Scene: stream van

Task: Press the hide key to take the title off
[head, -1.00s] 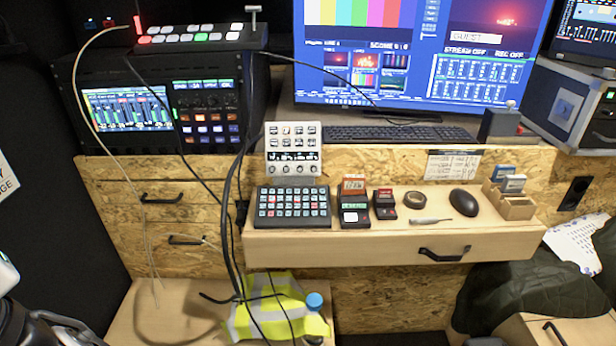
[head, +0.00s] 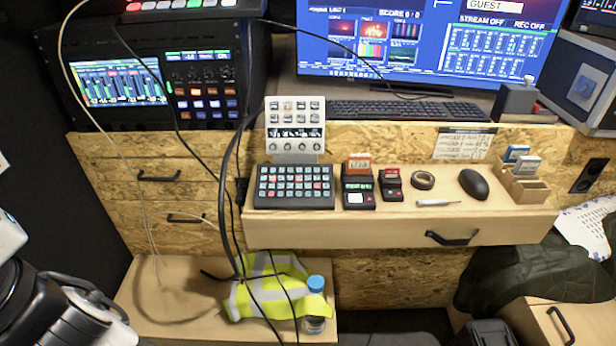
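A black key pad (head: 295,187) with rows of small lit keys, mostly pale blue and a few red, lies on the wooden shelf. Behind it stands a white upright panel (head: 296,146) with keys, a small display strip and knobs. The key labels are too small to read, so I cannot tell which is the hide key. The big monitor (head: 412,81) shows a title reading "GUEST" (head: 487,4) at its top edge, with "STREAM OFF" and "REC OFF" below. Part of my arm shows at the lower left; my gripper is not in view.
Right of the pad are two small card-holding devices (head: 358,196) (head: 391,190), a tape roll (head: 423,180), a thin tool (head: 437,203), a mouse (head: 473,184) and a card box (head: 523,188). Cables (head: 237,200) hang left of the pad. A bottle (head: 315,305) stands below.

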